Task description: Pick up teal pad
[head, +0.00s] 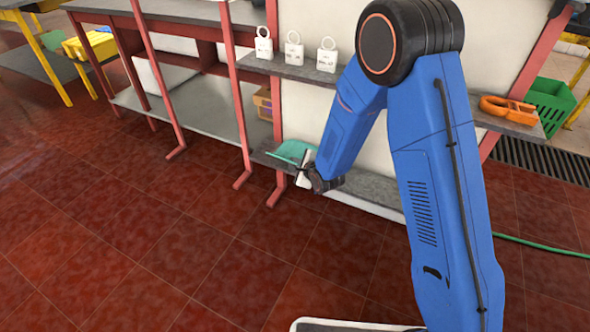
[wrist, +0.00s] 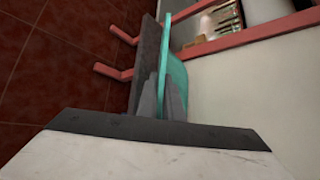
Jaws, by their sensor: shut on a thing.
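The teal pad (head: 291,151) is a thin flat sheet low by the rack, at the left end of the low grey shelf. It also shows in the wrist view (wrist: 177,72), where it stands edge-on between the fingers. My gripper (head: 301,170) is shut on the pad; its fingers also show in the wrist view (wrist: 162,98). In the head view the wrist hides part of the pad. I cannot tell whether the pad still touches the low shelf (head: 372,186).
Several white padlock-shaped items (head: 294,48) stand on the upper shelf (head: 300,74). An orange object (head: 508,108) lies at the upper shelf's right end, near a green crate (head: 549,103). Red posts (head: 160,75) stand left. The tiled floor (head: 130,240) in front is clear.

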